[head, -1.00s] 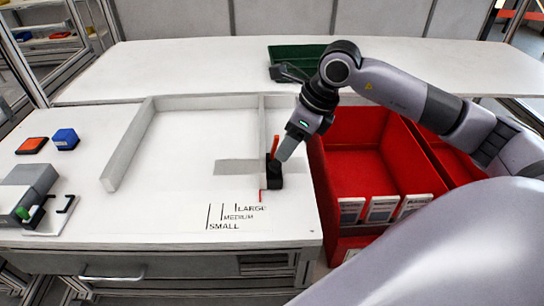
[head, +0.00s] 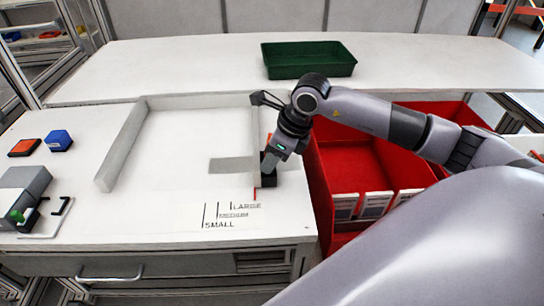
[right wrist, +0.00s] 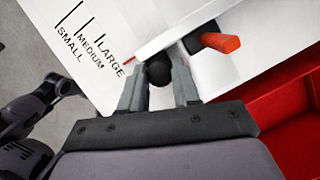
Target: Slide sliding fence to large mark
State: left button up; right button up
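The sliding fence (head: 254,130) is a thin pale bar across the right part of the white work surface. A black block (head: 267,180) and a red pointer (head: 255,194) sit at its near end. The pointer is right of the large mark (head: 230,207); the medium and small marks lie further left. My right gripper (head: 268,166) is down at the block. In the right wrist view its fingers (right wrist: 159,82) straddle a black knob (right wrist: 158,72), with a red lever (right wrist: 220,42) outside them. Whether they grip is unclear. My left gripper cannot be clearly made out.
Red bins (head: 350,165) stand right of the surface. A green tray (head: 309,60) is on the rear table. A fixed white rail (head: 122,150) is at the left. Blue (head: 59,140) and red (head: 25,147) blocks and a grey device (head: 22,190) are further left.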

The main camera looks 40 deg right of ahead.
grip_shut()
jog(key=shift+w+a+b, duration=0.25)
jog(key=shift+w+a, duration=0.25)
jog(key=shift+a, duration=0.3)
jog(key=shift+w+a+b, duration=0.3)
jog(key=shift+w+a, duration=0.15)
jog(key=shift+a, duration=0.4)
jog(key=shift+w+a+b, duration=0.25)
jog(key=shift+w+a, duration=0.25)
jog(key=shift+a, duration=0.3)
jog(key=o, duration=0.7)
grip_release()
jog(key=shift+o, duration=0.2)
jog(key=shift+v, duration=3.65)
